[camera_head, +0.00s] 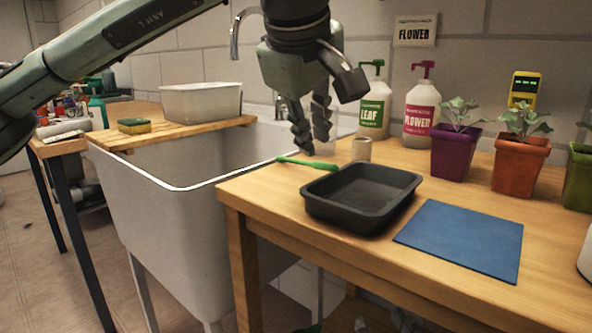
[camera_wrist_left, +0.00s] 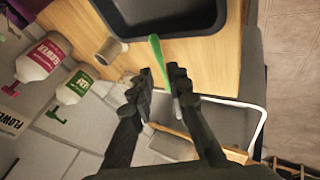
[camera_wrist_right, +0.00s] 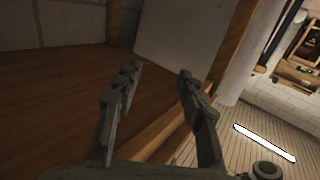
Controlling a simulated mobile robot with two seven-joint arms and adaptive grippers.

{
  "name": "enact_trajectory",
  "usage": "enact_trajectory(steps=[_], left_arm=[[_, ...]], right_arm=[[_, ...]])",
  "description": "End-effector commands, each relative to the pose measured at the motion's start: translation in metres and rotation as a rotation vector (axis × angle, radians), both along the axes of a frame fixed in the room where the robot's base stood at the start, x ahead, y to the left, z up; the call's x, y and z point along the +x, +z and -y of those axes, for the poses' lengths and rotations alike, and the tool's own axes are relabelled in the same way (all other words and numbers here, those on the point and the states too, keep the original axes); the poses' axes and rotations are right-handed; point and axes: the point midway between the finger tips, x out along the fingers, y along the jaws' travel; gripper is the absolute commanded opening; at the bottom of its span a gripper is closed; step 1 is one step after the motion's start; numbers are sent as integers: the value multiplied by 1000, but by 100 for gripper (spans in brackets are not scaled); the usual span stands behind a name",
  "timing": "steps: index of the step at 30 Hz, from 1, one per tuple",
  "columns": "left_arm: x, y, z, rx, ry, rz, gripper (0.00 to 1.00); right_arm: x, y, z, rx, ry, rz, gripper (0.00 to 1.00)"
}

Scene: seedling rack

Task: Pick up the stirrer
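The stirrer (camera_head: 307,163) is a thin green stick lying on the wooden bench near the sink-side edge, beside the black tray. My left gripper (camera_head: 312,146) points down just above it. In the left wrist view the green stirrer (camera_wrist_left: 157,55) runs between the two fingertips of my left gripper (camera_wrist_left: 161,76), which are apart, with some room around it. My right gripper (camera_wrist_right: 159,72) is open and empty in the right wrist view, in front of a brown wooden surface. It does not show in the head view.
The black tray (camera_head: 345,215) and beige cup (camera_head: 362,149) stand close to the stirrer. A blue mat (camera_head: 462,238), LEAF bottle (camera_head: 374,105), FLOWER bottle (camera_head: 419,112) and potted seedlings (camera_head: 520,160) are to the right. A deep grey sink (camera_head: 150,200) opens on the left.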

Motion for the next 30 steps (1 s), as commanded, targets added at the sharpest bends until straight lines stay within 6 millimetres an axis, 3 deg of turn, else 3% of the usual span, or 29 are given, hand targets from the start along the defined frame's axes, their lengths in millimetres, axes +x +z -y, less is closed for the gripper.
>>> enact_trajectory(steps=[11,19,27,30], left_arm=[[19,-28,5,8,-11,0,17],[39,-60,13,8,-9,-1,17],[43,-64,14,8,-9,2,17],[43,-64,14,8,-9,2,6]], right_arm=[[-1,9,-4,22,8,42,40],[-2,17,-7,37,15,76,40],[-3,20,-7,41,17,85,40],[-3,20,-7,41,17,85,40]])
